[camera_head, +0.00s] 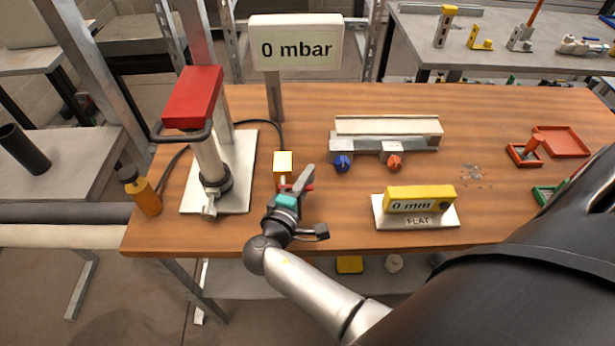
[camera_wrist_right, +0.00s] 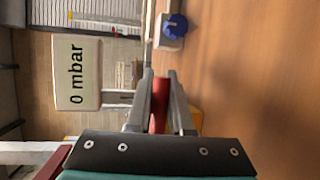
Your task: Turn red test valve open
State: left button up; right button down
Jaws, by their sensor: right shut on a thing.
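The red test valve shows only as a small red handle (camera_head: 309,187) beside a pale block on a yellow fitting (camera_head: 283,163), left of the table's middle. My right gripper (camera_head: 304,176) is shut on this red handle. In the right wrist view the red handle (camera_wrist_right: 159,103) lies lengthwise between the two grey fingers (camera_wrist_right: 160,82). The fingers hide part of the handle and the valve body, so I cannot tell its exact angle. The display (camera_head: 297,43) reads 0 mbar; it also shows in the wrist view (camera_wrist_right: 77,73). My left gripper is not in view.
A hand pump with a red grip (camera_head: 193,97) stands on a white plate to the left. A manifold (camera_head: 387,127) with blue (camera_head: 342,162) and orange (camera_head: 394,162) knobs sits behind to the right. A yellow gauge (camera_head: 418,199) stands front right. Bare wood lies between.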

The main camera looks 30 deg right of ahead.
aim_at(286, 171)
jog(key=shift+r, duration=0.1)
dwell(0.5)
jog(key=r+n, duration=0.1)
jog(key=n+h, duration=0.1)
jog(key=n, duration=0.1)
jog(key=shift+r+h, duration=0.3)
jog(key=shift+r, duration=0.05)
jog(key=shift+w+a+r+n+t+h+p, duration=0.3)
jog(key=shift+a+r+n+t, duration=0.55)
jog(key=shift+n, duration=1.7)
jog(key=shift+w+a+r+n+t+h+b, duration=0.1)
jog(key=shift+w+a+r+n+t, duration=0.35)
jog(key=shift+n+t, duration=1.45)
jog(key=shift+w+a+r+n+t+h+p, duration=0.2)
jog(key=shift+w+a+r+n+t, duration=0.45)
jog(key=shift+n, duration=2.5)
jog(key=shift+s+d+r, duration=0.1)
jog(key=shift+s+r, duration=0.05)
jog(key=c, duration=0.8)
grip_release()
